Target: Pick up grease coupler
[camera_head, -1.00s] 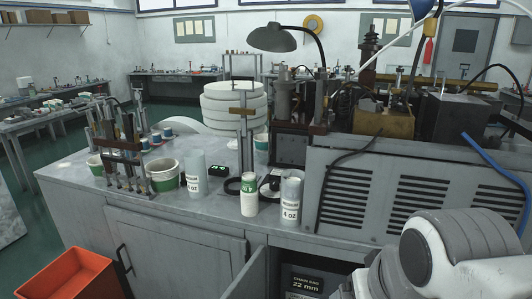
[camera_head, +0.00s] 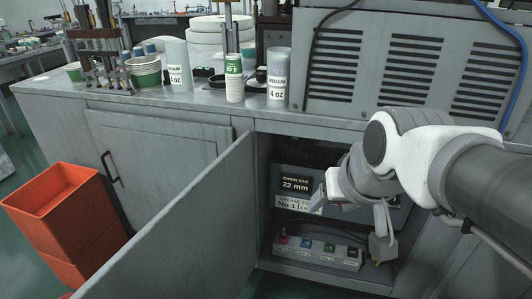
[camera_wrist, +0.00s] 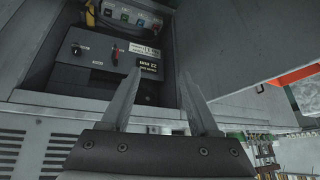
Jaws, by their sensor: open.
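My gripper (camera_head: 348,212) is open and empty, in front of the open cabinet in the head view. Its two fingers also show apart in the wrist view (camera_wrist: 163,78), with the cabinet inside beyond them. A small yellow-brown piece (camera_head: 383,248) stands on the cabinet floor at the right, just below my gripper. A yellow part also shows at the top left of the wrist view (camera_wrist: 90,14). It may be the grease coupler, but I cannot tell for sure. My gripper does not clearly touch it.
A grey block with coloured fittings (camera_head: 318,252) lies on the cabinet floor. A dark box labelled 22 mm (camera_head: 297,172) stands behind it. The open door (camera_head: 185,225) bounds the cabinet on the left. Orange bins (camera_head: 62,205) stand further left. Cups and containers (camera_head: 180,92) stand on the bench above.

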